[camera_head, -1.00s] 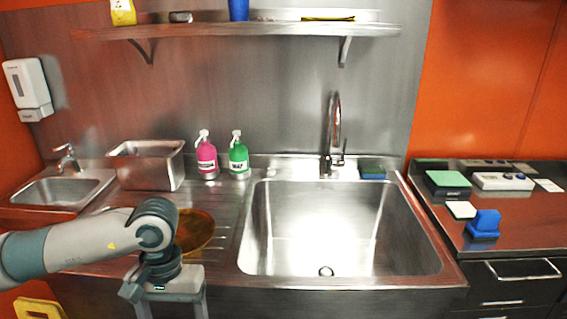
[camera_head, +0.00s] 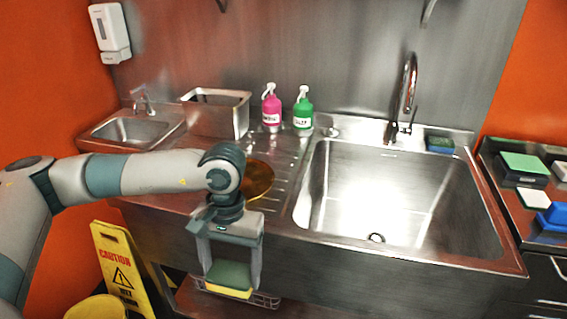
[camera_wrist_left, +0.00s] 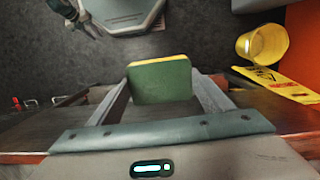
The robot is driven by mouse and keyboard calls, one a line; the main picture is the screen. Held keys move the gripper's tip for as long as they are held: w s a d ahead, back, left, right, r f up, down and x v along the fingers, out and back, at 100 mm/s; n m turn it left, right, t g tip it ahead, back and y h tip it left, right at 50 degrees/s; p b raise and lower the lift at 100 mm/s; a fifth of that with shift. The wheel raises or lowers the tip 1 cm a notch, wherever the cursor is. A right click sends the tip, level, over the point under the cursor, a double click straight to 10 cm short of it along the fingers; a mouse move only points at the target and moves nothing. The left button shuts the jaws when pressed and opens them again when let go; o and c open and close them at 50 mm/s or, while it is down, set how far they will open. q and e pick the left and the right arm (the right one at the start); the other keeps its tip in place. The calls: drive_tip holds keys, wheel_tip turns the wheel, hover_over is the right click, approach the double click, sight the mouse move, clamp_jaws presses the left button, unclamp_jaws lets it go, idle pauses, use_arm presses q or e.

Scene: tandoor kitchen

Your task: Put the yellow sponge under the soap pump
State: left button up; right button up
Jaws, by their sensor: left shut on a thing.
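The yellow sponge (camera_head: 229,292) has a dark green scouring face on top. My left gripper (camera_head: 231,272) is shut on it and holds it in front of the counter, below the counter top. In the left wrist view the sponge (camera_wrist_left: 160,82) sits between the two fingers. A pink soap pump bottle (camera_head: 271,110) and a green soap pump bottle (camera_head: 303,112) stand upright side by side at the back of the counter, left of the large sink. What looks like my right gripper (camera_wrist_left: 87,22) shows small and dark in the left wrist view; its state is unclear.
A brown round plate (camera_head: 258,180) lies on the ribbed drainboard behind my left gripper. A steel bin (camera_head: 222,118) stands left of the bottles. The large sink (camera_head: 390,195) is empty. A yellow caution sign (camera_head: 122,270) and yellow bucket (camera_wrist_left: 262,44) stand on the floor.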

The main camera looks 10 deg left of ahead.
use_arm(q)
drive_tip(key=s+f, duration=0.4)
drive_tip(key=f, duration=1)
drive_tip(key=shift+f, duration=0.2)
drive_tip(key=shift+a, duration=0.15)
